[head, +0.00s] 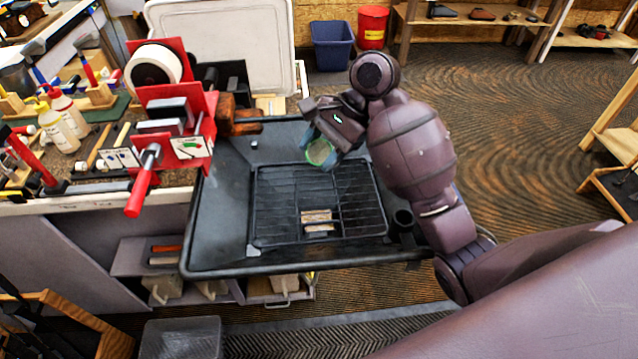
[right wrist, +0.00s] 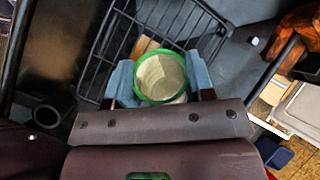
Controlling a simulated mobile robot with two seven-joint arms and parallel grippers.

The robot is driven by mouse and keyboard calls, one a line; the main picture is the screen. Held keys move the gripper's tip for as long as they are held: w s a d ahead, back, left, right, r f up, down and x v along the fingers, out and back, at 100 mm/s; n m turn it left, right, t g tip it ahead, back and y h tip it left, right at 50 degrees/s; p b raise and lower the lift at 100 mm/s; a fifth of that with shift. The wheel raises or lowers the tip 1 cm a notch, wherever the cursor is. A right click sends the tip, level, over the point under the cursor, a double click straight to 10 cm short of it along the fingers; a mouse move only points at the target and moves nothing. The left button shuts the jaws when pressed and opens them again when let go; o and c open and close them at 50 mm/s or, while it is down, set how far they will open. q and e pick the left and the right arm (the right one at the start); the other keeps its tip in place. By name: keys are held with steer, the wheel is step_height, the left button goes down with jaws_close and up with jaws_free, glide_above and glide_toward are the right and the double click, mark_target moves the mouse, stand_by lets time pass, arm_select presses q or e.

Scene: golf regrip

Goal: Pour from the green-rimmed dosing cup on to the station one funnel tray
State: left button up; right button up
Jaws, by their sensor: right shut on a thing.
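The green-rimmed dosing cup (head: 320,153) is over the back right part of the dark funnel tray (head: 222,215). My right gripper (head: 322,148) is shut on the cup and holds it above the tray's wire grid (head: 285,200). In the right wrist view the cup (right wrist: 160,77) sits between the two blue-grey fingers, with its pale inside facing the camera. I cannot tell how much it holds. Small wooden and metal pieces (head: 318,218) lie at the middle of the grid. My left gripper does not show.
A red vise stand (head: 190,125) and a wooden clamp block (head: 232,113) stand at the tray's left edge. A dark cup holder (head: 403,218) sits at its right edge.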

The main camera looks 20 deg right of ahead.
steer(key=shift+w+a+r, duration=0.1)
steer(key=shift+a+r, duration=0.15)
steer(key=shift+w+a+r+m+g+y, duration=0.1)
steer(key=shift+r+m+g+y, duration=0.2)
steer(key=shift+g+y, duration=0.4)
steer(key=shift+w+a+r+m+g+y, duration=0.1)
steer(key=shift+r+g+y, duration=0.35)
steer(key=shift+y, duration=0.35)
steer(key=shift+f, duration=0.1)
steer(key=y, duration=0.1)
steer(key=g+y, duration=0.1)
steer(key=m+g+y, duration=0.1)
steer(key=shift+d+r, duration=0.25)
steer(key=shift+d, duration=0.05)
